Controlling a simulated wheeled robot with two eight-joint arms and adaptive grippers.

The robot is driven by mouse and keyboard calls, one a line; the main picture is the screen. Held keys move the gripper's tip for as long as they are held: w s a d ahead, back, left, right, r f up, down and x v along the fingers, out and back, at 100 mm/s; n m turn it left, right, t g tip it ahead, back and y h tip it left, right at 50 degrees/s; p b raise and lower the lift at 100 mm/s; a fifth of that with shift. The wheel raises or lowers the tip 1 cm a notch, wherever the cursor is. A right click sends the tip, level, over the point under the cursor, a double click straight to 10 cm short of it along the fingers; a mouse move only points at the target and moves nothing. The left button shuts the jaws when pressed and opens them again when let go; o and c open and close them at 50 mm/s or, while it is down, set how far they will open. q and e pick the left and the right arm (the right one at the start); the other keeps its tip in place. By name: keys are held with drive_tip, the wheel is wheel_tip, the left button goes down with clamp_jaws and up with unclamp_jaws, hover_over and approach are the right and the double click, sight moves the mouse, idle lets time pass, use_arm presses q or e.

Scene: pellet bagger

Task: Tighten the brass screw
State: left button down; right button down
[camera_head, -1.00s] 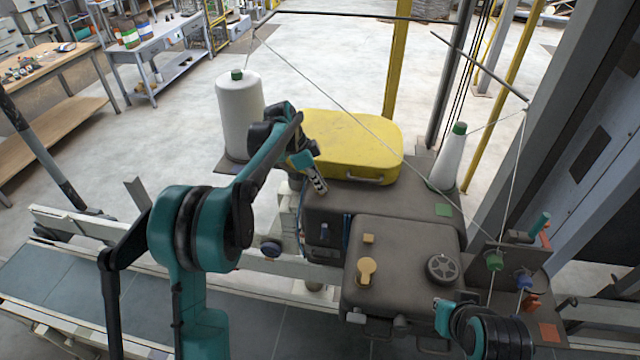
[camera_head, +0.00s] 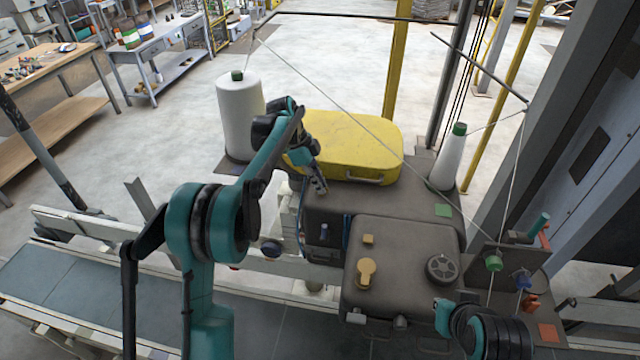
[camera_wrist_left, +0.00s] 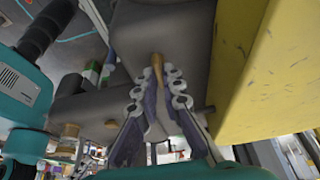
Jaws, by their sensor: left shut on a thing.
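My left gripper (camera_head: 321,188) is at the left end of the dark grey machine housing (camera_head: 400,212), beside the yellow cover. In the left wrist view its two jointed fingers (camera_wrist_left: 158,95) close in on a small brass-coloured screw (camera_wrist_left: 157,62) that sticks out from a dark grey surface. The fingers are shut on the screw; their exact contact is partly hidden. In the head view the screw is hidden by the gripper. Part of my right arm shows at the bottom right; the state of its gripper (camera_head: 442,304) cannot be made out.
The yellow cover (camera_head: 350,140) stands right beside my left gripper. A white thread cone (camera_head: 240,115) is behind my left arm, another (camera_head: 448,160) at the right. A brass-coloured knob (camera_head: 366,272) and a dark handwheel (camera_head: 442,268) sit on the front housing. Threads run overhead.

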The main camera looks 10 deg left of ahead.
use_arm(q)
drive_tip(key=c, duration=1.7)
unclamp_jaws()
drive_tip(key=shift+a, duration=0.1)
drive_tip(key=shift+r, duration=0.1)
drive_tip(key=v, duration=1.1)
drive_tip(key=shift+a+r, duration=0.25)
drive_tip(key=shift+r, duration=0.1)
drive_tip(key=shift+f, duration=0.1)
